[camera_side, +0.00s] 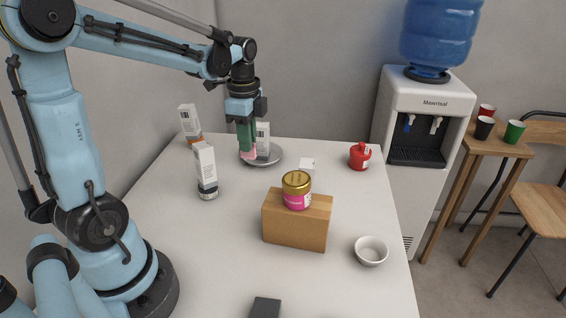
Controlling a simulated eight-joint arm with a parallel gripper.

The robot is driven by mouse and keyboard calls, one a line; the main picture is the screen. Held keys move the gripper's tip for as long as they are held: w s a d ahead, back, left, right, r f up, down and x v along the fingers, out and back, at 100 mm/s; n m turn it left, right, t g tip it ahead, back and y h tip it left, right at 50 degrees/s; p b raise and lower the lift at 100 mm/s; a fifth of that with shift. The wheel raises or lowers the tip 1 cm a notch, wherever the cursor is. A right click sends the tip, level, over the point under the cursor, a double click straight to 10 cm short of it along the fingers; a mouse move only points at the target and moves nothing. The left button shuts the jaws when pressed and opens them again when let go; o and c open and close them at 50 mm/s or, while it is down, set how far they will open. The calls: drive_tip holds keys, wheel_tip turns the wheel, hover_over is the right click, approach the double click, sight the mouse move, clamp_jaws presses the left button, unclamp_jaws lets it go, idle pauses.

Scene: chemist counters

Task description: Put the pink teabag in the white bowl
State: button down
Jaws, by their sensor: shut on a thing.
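My gripper (247,143) points down over the metal plate (276,158) at the back of the counter. It is shut on the pink teabag (248,154), which shows as a small pink patch at the fingertips. The fingers hide part of the teabag, and I cannot tell whether it touches the plate. The white bowl (371,251) is small, round and upright near the front right edge of the counter. It looks empty and is well apart from my gripper.
A wooden block (296,226) bearing a pink jar with a gold lid (297,184) stands mid-counter, left of the bowl. White boxes (205,165) (190,123) (263,138) stand at the back left and by the plate. A red pot (359,156) is at the back right.

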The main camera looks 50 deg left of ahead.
drive_tip(key=shift+r, duration=0.2)
wheel_tip(320, 180, up, 7)
drive_tip(key=shift+f, duration=0.2)
drive_tip(key=shift+w+d+r+m, duration=0.15)
drive_tip(key=shift+w+d+m, duration=0.15)
drive_tip(key=shift+w+d, duration=0.2)
drive_tip(key=w+d+m, duration=0.3)
drive_tip(key=d+m, duration=0.1)
drive_tip(key=d, duration=0.3)
drive_tip(key=w+d+m, duration=0.3)
drive_tip(key=d+m, duration=0.1)
drive_tip(key=d, duration=0.3)
drive_tip(key=m, duration=0.8)
hover_over(369, 257)
drive_tip(key=shift+f, duration=8.05)
